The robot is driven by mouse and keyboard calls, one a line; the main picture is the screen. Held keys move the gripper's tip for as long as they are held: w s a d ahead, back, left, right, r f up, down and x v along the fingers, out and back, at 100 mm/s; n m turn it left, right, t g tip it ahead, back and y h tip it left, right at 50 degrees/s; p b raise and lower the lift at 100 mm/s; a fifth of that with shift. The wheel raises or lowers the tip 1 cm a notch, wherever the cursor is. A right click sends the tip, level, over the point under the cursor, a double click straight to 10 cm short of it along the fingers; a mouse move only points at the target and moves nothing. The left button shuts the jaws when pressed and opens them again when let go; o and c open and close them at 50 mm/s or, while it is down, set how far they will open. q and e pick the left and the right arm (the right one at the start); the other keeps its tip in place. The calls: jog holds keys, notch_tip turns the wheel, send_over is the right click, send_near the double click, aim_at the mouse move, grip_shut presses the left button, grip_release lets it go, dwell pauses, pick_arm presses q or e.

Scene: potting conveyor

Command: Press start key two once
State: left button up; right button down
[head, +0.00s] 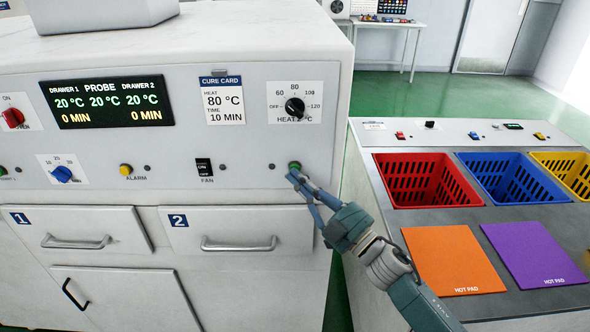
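A round green key (294,166) sits at the lower right of the white oven's front panel, above drawer 2. I take it as start key two, though its label is hidden behind my fingers. My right gripper (293,177) reaches up from the lower right. Its fingers meet at the tips and hold nothing. The tips are at the lower edge of the green key in the picture. I cannot tell whether they touch it. Another green key (3,171) is partly cut off at the left edge. My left gripper is not in view.
Nearby on the panel are a black heat knob (295,108), a fan switch (204,167), a yellow alarm button (126,170) and a display (107,103). Drawer 2 handle (239,244) sticks out below. A bench with a red crate (427,201) and an orange hot pad (452,260) stands at right.

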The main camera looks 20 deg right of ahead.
jog(key=shift+w+d, duration=0.2)
jog(key=shift+w, duration=0.4)
dwell(0.6)
jog(key=shift+s, duration=0.15)
jog(key=shift+s+a+p, duration=0.25)
jog(key=shift+s+p, duration=0.05)
jog(key=shift+s, duration=0.4)
jog(key=s, duration=0.2)
jog(key=s+a+p, duration=0.1)
jog(key=s, duration=0.1)
jog(key=shift+s+a, duration=0.2)
jog(key=shift+s, duration=0.2)
dwell(0.6)
